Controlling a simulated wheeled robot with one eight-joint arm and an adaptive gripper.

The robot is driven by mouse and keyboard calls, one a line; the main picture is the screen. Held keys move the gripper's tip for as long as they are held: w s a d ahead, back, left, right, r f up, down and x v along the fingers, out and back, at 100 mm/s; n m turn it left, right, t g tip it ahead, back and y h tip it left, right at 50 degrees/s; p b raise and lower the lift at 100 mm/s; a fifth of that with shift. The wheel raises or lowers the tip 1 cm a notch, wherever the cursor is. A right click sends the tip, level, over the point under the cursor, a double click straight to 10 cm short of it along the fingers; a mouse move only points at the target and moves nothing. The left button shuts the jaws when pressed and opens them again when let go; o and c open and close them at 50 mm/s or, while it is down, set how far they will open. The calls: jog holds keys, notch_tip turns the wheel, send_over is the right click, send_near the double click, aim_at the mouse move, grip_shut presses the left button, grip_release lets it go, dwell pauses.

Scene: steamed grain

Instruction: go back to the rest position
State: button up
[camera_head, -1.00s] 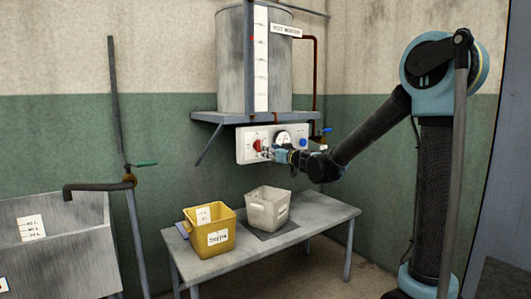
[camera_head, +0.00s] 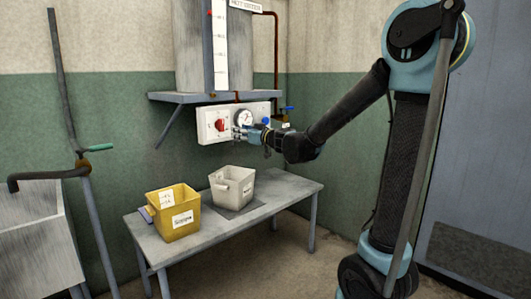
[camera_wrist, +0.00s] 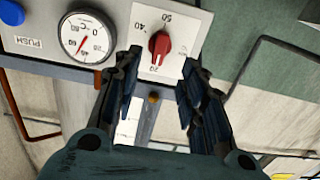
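My gripper (camera_head: 238,133) is at the end of my outstretched arm, in front of the white control panel (camera_head: 207,113) on the wall. In the wrist view my gripper (camera_wrist: 162,62) is open, its two dark fingers apart with nothing between them. The red knob (camera_wrist: 159,43) shows just beyond the fingertips, in the gap, and does not look gripped. It also shows in the head view (camera_head: 220,125), left of my gripper. The round dial (camera_wrist: 88,38) and the blue push button (camera_wrist: 11,12) are on the same panel.
A metal shelf with a tank (camera_head: 190,45) is above the panel. Below stands a grey table (camera_head: 270,200) with a yellow bin (camera_head: 175,225) and a white bin (camera_head: 232,187). A metal sink (camera_head: 35,240) and pipe (camera_head: 85,190) are at the left. Floor is clear at the table's right.

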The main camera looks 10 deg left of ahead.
jog(key=s+d+f+m+g+h, duration=0.3)
jog(key=s+d+f, duration=0.6)
jog(key=d, duration=0.5)
jog(key=s+d+f+m+g+h, duration=0.3)
jog(key=s+d+f+h, duration=0.3)
jog(key=s+d+f, duration=0.3)
jog(key=s+d+f+m+g+h, duration=0.3)
jog(key=s+d+f, duration=0.6)
jog(key=s+d, duration=0.7)
jog(key=d+m+h, duration=0.1)
jog(key=d, duration=0.2)
jog(key=shift+f+h, duration=0.15)
jog(key=shift+h, duration=0.15)
